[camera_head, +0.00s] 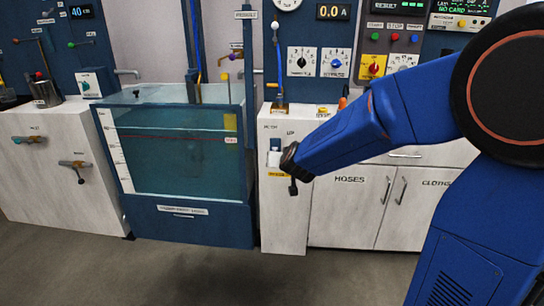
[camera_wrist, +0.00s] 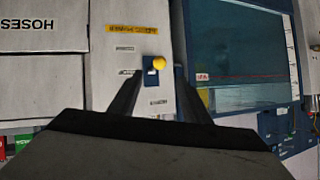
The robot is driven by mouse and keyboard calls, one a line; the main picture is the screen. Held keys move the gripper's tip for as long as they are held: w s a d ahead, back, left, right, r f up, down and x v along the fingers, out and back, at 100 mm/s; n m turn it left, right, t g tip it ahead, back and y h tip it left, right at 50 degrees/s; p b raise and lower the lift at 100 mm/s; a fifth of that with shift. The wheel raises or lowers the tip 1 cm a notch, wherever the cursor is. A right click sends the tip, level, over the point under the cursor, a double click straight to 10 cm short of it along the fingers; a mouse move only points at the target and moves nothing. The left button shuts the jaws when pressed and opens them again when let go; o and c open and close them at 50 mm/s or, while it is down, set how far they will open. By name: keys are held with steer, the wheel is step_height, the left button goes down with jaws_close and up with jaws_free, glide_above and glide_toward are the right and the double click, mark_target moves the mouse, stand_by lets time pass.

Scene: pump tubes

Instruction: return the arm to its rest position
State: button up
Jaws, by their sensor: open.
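My blue arm reaches in from the right in the head view. My gripper (camera_head: 291,172) is in front of the narrow white cabinet (camera_head: 284,225) beside the water tank. In the wrist view, which is upside down, the two dark fingers of my gripper (camera_wrist: 159,70) stand apart. A yellow ball knob (camera_wrist: 159,62) on a small blue plate (camera_wrist: 150,78) shows between the fingertips. I cannot tell how far the fingers are from it. Nothing is held. In the head view the knob is hidden behind my gripper.
A water tank (camera_head: 180,212) with a red level line stands left of my gripper. The white cupboard marked HOSES (camera_head: 345,215) is to the right. Control panels (camera_head: 397,40) line the back wall. The grey floor (camera_head: 200,275) in front is clear.

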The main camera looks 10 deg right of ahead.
steer(key=s+r+n+g+y, duration=0.2)
steer(key=s+r+n+g, duration=0.1)
steer(key=s, duration=1.5)
steer(key=s+d+f+g+h, duration=0.1)
steer(key=s+d, duration=0.3)
steer(key=s, duration=0.8)
steer(key=s+d+f+g+h, duration=0.1)
steer(key=s+d+f+g, duration=0.1)
steer(key=s, duration=1)
steer(key=shift+d+g, duration=0.7)
steer(key=shift+d, duration=0.4)
steer(key=shift+f, duration=0.1)
